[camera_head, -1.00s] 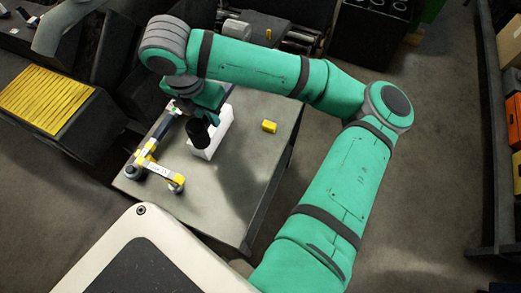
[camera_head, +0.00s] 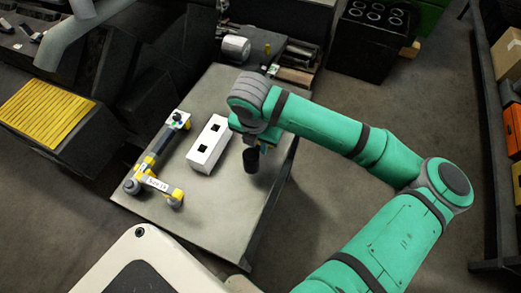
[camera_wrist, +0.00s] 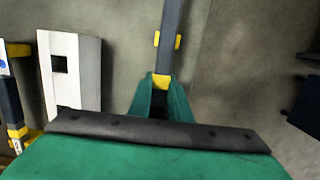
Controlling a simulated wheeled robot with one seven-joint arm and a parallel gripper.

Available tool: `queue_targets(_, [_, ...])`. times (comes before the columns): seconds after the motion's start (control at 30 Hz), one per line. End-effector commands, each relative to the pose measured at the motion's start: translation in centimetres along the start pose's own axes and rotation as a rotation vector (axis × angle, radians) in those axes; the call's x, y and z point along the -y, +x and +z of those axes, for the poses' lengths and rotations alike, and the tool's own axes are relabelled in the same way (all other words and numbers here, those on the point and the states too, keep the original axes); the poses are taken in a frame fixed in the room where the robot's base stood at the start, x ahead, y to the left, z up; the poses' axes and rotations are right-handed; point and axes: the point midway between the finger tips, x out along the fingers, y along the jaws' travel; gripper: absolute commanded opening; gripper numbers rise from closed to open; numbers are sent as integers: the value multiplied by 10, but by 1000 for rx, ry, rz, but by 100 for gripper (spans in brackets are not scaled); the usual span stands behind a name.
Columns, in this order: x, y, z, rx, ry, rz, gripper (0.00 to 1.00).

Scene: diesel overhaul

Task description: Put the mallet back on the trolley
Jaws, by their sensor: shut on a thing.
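My gripper (camera_wrist: 161,90) is shut on a dark bar-like handle (camera_wrist: 172,30), which I take to be the mallet's. In the wrist view it runs up from between the green fingers, with a yellow band (camera_wrist: 161,81) near them. In the head view a black cylinder (camera_head: 250,160) hangs below my wrist over the right part of a grey-topped table (camera_head: 225,215); I cannot tell if it is the mallet's head. Whether this table is the trolley is unclear. The grip itself is hidden in the head view.
A white block with two square holes (camera_head: 208,145) lies left of my gripper; it shows in the wrist view (camera_wrist: 72,75). A dark and yellow jointed piece (camera_head: 157,183) lies at the table's left. The table's front middle is clear. A black box (camera_head: 366,45) stands behind.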

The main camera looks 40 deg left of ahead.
Motion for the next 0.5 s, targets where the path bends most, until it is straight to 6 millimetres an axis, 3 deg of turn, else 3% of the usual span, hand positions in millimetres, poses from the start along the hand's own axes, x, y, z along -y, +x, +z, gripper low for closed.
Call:
queue_targets(0.27, [4, 33, -3, -1, 1, -1, 0])
queue_targets(0.5, [4, 35, -3, 1, 0, -1, 0])
